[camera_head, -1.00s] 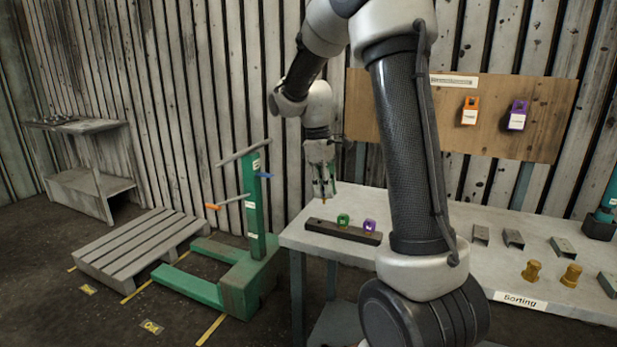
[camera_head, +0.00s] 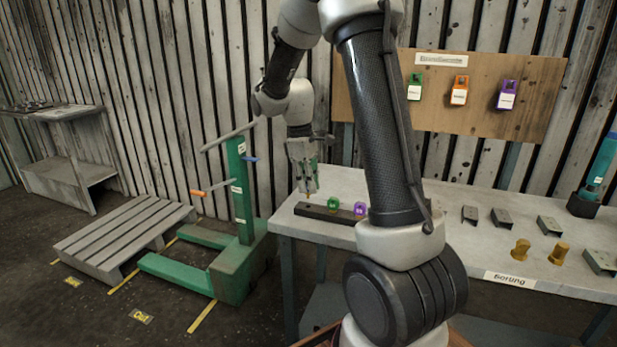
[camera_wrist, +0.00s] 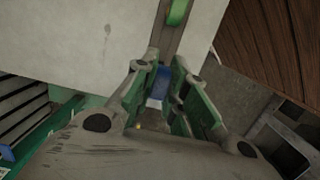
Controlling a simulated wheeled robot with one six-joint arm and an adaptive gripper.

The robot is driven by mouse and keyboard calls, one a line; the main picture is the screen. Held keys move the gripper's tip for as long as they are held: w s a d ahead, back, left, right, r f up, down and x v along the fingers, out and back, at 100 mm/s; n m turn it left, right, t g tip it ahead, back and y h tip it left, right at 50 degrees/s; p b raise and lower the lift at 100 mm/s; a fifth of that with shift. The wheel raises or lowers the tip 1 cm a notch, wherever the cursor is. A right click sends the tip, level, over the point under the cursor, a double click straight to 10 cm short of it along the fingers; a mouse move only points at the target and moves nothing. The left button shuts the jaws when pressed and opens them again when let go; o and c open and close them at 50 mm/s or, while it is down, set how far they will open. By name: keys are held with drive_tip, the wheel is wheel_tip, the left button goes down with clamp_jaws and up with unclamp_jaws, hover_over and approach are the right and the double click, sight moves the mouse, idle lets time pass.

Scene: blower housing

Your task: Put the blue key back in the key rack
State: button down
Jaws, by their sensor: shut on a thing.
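The key rack (camera_head: 315,212) is a dark bar lying on the table near its left end. A green key (camera_head: 333,203) and a purple key (camera_head: 360,209) stand in it. My gripper (camera_head: 307,187) is just above the rack's left end, left of the green key, pointing down. In the wrist view my gripper (camera_wrist: 158,98) is shut on the blue key (camera_wrist: 158,84), which shows between the green-sided fingers. The rack (camera_wrist: 166,38) and part of the green key (camera_wrist: 177,12) show beyond it. Whether the blue key touches the rack is hidden.
The sorting table (camera_head: 460,243) holds yellow-brown knobs (camera_head: 520,250) and several metal brackets (camera_head: 548,225) on the right. A board (camera_head: 435,115) with hanging green, orange and purple tags is behind. A green pallet jack (camera_head: 243,215) stands left of the table, beside a pallet (camera_head: 125,235).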

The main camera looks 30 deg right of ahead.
drive_tip(key=shift+f, duration=1.95)
drive_tip(key=shift+f, duration=0.15)
drive_tip(key=c, duration=1.4)
unclamp_jaws()
drive_tip(key=shift+o, duration=0.2)
